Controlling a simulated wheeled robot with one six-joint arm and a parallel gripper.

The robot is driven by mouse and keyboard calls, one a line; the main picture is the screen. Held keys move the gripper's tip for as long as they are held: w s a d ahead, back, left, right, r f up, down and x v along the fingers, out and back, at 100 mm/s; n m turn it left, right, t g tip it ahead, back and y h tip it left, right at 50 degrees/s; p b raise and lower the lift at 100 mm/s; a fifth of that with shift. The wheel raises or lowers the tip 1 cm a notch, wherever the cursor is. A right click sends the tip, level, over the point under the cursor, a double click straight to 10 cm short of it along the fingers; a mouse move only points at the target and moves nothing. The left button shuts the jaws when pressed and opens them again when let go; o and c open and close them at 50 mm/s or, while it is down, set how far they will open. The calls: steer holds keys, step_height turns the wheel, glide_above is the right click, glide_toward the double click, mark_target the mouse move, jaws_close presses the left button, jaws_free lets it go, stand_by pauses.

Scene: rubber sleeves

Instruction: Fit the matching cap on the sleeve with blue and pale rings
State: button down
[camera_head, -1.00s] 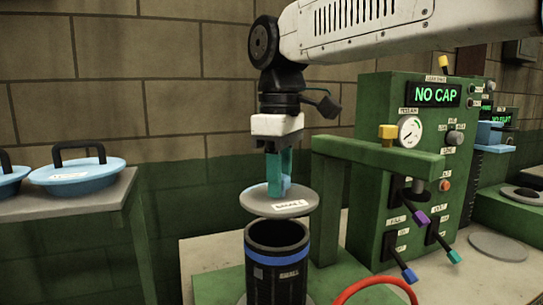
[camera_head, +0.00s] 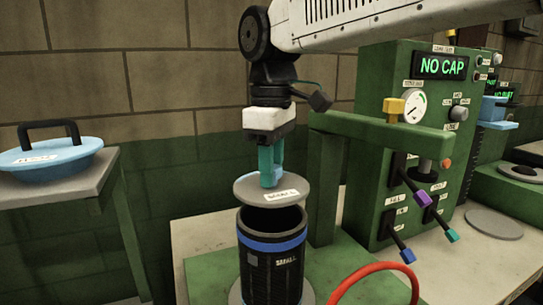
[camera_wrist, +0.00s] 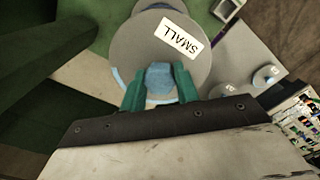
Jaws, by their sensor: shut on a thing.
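The sleeve (camera_head: 272,265) stands upright on a green base in the head view. It is black, with a blue ring near its open, dark top and a small label reading SMALL; pale rings are hard to make out. My gripper (camera_head: 270,180) has teal fingers shut on the handle of a flat grey cap (camera_head: 249,191), also labelled SMALL. The cap hangs roughly level just above the sleeve's mouth, seemingly a little to the left, and hides part of the opening. In the wrist view my gripper (camera_wrist: 160,84) holds the cap (camera_wrist: 135,45) by a blue handle.
The green press (camera_head: 385,135) with its NO CAP display, overhanging arm and levers stands close on the right. A red hose (camera_head: 375,268) curves in front. A blue lid (camera_head: 50,158) with a black handle lies on a grey stand (camera_head: 85,185) at the left.

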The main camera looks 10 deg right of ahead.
mark_target(272, 189)
steer(key=shift+f, duration=2.15)
steer(key=c, duration=1)
jaws_free()
steer(key=shift+o, duration=0.2)
